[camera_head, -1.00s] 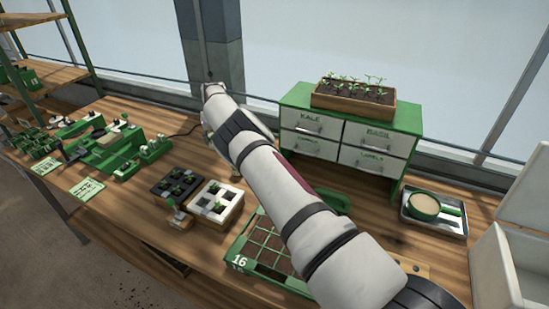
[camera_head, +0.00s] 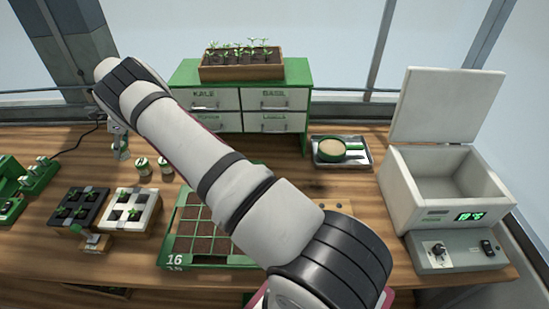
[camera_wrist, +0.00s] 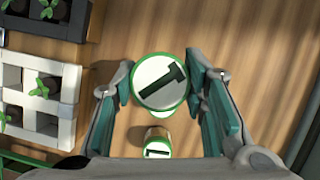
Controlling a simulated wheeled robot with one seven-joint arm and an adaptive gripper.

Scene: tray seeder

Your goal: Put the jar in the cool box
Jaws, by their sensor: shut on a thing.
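My gripper (camera_wrist: 168,95) is shut on a jar (camera_wrist: 165,82) with a white, green-rimmed lid bearing a dark mark like a 1. In the head view my gripper (camera_head: 118,140) is at the far left end of my arm, with the jar (camera_head: 121,150) small and partly hidden between its fingers. The cool box (camera_head: 408,192) is a white box at the right of the bench. Its lid (camera_head: 445,105) stands open and its inside looks empty.
Two similar jars (camera_head: 143,166) (camera_head: 166,166) stand right of my gripper. A metal tray (camera_head: 366,157) holds a green-rimmed sieve-like dish.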

